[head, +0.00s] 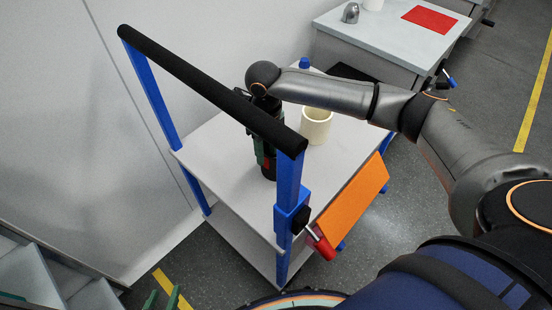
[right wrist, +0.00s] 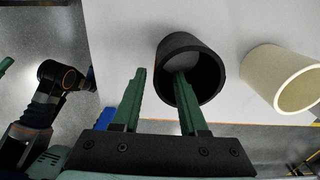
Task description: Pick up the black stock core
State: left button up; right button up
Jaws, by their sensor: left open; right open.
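The black stock core (right wrist: 176,50) is a dark hollow tube on the cart top; its open mouth faces the camera in the right wrist view. In the head view the core (head: 269,173) is mostly hidden behind my right gripper and the cart handle. My right gripper (right wrist: 160,72) is open. One green finger overlaps the core's mouth and the other is left of its outer wall; whether the first finger is inside cannot be told. The right gripper also shows in the head view (head: 262,152). My left gripper (head: 161,294) is open and empty at the bottom edge, away from the cart.
A cream core (head: 316,125) stands right of the black one; it also shows in the right wrist view (right wrist: 281,79). The cart (head: 215,150) has a black handle bar (head: 190,75) on blue posts. An orange panel (head: 352,198) hangs at its side. A bench (head: 380,35) stands behind.

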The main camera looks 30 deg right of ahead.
aim_at(266, 178)
jog(key=f, duration=0.2)
jog(key=f+b, duration=0.1)
jog(key=f, duration=0.3)
jog(key=shift+s+a+f+b, duration=0.1)
jog(key=shift+a+f+b, duration=0.1)
jog(key=shift+a+b, duration=0.1)
jog(key=shift+c, duration=0.2)
jog(key=shift+r, duration=0.1)
grip_shut()
dwell(0.9)
